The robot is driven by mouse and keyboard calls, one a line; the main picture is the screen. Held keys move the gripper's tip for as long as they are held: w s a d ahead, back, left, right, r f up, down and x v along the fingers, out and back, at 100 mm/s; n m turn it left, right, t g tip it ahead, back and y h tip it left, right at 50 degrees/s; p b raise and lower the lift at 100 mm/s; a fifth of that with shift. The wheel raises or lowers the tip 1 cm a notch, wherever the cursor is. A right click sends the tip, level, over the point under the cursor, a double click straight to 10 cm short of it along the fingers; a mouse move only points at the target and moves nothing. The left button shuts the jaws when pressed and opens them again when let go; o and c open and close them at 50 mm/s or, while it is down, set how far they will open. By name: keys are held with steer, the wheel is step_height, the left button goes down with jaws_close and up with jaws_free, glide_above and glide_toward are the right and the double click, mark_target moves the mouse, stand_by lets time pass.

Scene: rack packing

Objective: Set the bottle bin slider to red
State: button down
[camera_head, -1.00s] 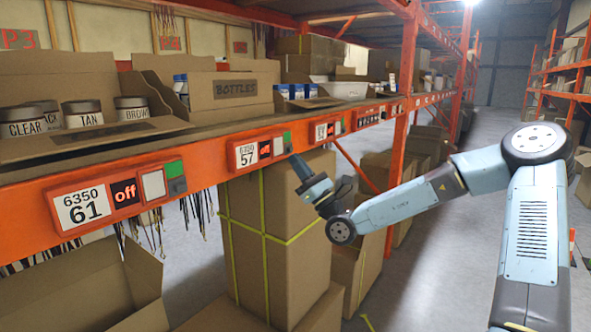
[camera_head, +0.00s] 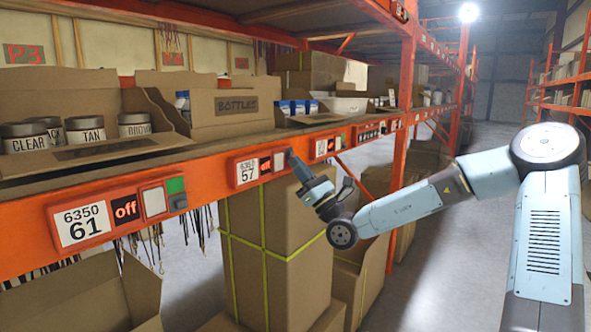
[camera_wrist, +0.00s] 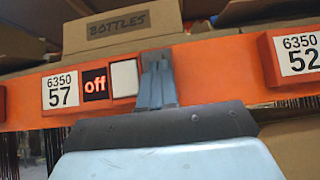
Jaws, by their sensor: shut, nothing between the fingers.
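The bottle bin (camera_head: 222,104) is a cardboard box on the shelf with BOTTLES written on it. It also shows in the wrist view (camera_wrist: 118,27). Below it on the orange beam is the panel 6350 57 (camera_head: 247,171), with a display (camera_wrist: 95,84) reading "off" and a white button (camera_wrist: 124,79). The slider at its right end is mostly behind my gripper (camera_wrist: 157,64). A grey patch shows around the fingertips in the wrist view, with no green or red visible there. My gripper (camera_head: 291,154) is shut and empty, its tips at the slider; contact is unclear.
Panel 6350 61 (camera_head: 82,221) at left has a slider with green showing above its grey knob (camera_head: 177,202). Panel 6350 52 (camera_wrist: 301,54) is to the right. Tall strapped cartons (camera_head: 285,250) stand under the beam. The aisle floor (camera_head: 430,285) is open at right.

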step_height(320, 180, down, 4)
steer(key=shift+w+f, duration=0.1)
steer(key=shift+f, duration=0.15)
steer(key=v, duration=0.9)
steer(key=shift+s+d+f, duration=0.2)
steer(key=shift+s+d, duration=0.05)
steer(key=shift+s, duration=0.05)
steer(key=shift+a, duration=0.1)
steer(key=s+a+f+n+g+h, duration=0.3)
steer(key=s+a+n+g+h, duration=0.1)
steer(key=s+n+g, duration=0.65)
steer(key=s+a+f+n+g+h, duration=0.3)
steer(key=s+a+n+g+h, duration=0.1)
steer(key=s+n+g, duration=0.65)
steer(key=s+d+r+n+t+h, duration=0.1)
steer(key=s+d+r+t+h, duration=0.2)
steer(key=d, duration=0.4)
steer(key=s+d+r+n+t+h, duration=0.2)
steer(key=d+r+h, duration=0.3)
steer(key=d, duration=0.3)
steer(key=s+d+r+n+t+h, duration=0.1)
steer(key=s+d+r+t+h, duration=0.2)
steer(key=d+t+h, duration=0.2)
steer(key=shift+s+d+r+n, duration=0.3)
steer(key=shift+s+d+r, duration=0.1)
steer(key=shift+d, duration=0.85)
